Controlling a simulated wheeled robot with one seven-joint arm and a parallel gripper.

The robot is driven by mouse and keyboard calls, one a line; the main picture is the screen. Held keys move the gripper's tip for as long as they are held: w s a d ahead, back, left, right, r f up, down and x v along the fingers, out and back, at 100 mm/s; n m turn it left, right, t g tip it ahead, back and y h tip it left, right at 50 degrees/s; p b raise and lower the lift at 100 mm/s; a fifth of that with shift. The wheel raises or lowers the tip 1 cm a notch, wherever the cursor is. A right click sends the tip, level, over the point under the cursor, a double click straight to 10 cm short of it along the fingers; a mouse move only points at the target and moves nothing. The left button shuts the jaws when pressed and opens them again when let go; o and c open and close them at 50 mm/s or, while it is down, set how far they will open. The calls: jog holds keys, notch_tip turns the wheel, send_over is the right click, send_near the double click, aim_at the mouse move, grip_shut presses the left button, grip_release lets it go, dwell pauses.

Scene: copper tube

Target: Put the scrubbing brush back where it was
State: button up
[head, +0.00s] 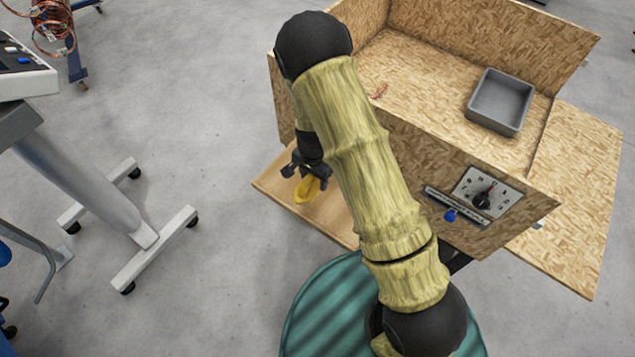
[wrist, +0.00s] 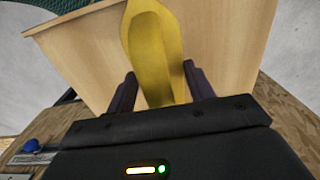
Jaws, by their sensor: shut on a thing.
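The scrubbing brush appears as a yellow object (head: 308,189) at the left end of the wooden box, over a low wooden shelf (head: 328,215). In the wrist view the yellow brush (wrist: 152,50) stands between the two dark fingers and reaches away from me over the pale shelf board (wrist: 215,40). My gripper (head: 298,168) is shut on the brush. I cannot tell whether the brush touches the shelf. Its bristles are not visible, and my own arm hides part of the shelf in the head view.
The chipboard box (head: 450,70) stands right of my gripper, with a grey tray (head: 500,101) inside. Its front carries a dial panel (head: 484,194) and a blue knob (head: 450,215). A wheeled stand (head: 95,180) is at left. Floor between stand and shelf is clear.

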aim_at(314, 183)
jog(key=shift+f, duration=1.6)
jog(key=shift+f, duration=0.1)
jog(key=o, duration=0.9)
notch_tip(314, 183, up, 12)
jog(key=shift+f+b, duration=0.2)
jog(key=shift+b, duration=0.3)
jog(key=shift+r, duration=0.35)
